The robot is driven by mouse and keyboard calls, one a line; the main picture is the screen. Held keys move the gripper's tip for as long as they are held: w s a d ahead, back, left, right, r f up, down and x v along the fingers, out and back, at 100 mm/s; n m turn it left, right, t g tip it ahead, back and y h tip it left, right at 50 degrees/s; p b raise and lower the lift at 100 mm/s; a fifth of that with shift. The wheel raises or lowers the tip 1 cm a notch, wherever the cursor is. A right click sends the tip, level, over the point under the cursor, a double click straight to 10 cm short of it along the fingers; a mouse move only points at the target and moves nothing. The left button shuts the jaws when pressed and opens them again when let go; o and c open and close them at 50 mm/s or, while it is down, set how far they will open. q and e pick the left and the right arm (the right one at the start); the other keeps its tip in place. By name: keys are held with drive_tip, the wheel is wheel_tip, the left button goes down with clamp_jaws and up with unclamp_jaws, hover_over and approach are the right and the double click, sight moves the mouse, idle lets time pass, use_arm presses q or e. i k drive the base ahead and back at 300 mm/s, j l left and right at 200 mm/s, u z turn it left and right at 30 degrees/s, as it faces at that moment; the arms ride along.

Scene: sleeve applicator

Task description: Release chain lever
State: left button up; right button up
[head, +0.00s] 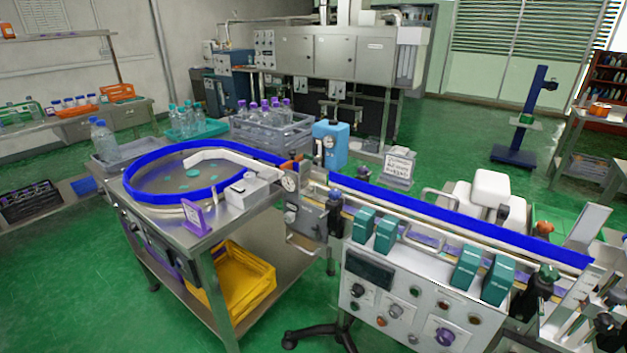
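Neither of my grippers is in the head view. The sleeve applicator line has a round metal table (215,222) with a blue rim rail (128,178), joined to a straight conveyor edged by a blue rail (460,224). A light control panel (400,315) with knobs and buttons faces me below the conveyor. I cannot tell which part is the chain lever. Candidates too small to identify include a green-and-black knob (548,272) at the right end, a dark knob (605,322) at the lower right, and a bent metal bar (440,192) behind the rail.
Several teal boxes (387,233) stand along the conveyor front. A yellow crate (243,282) sits on the shelf under the round table. Crates of bottles (270,122) stand behind. A blue stand (520,140) is at the back right. Green floor is open at the lower left.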

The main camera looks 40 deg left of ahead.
sight(315, 226)
drive_tip(key=k+j+u, duration=0.1)
drive_tip(key=u, duration=1.1)
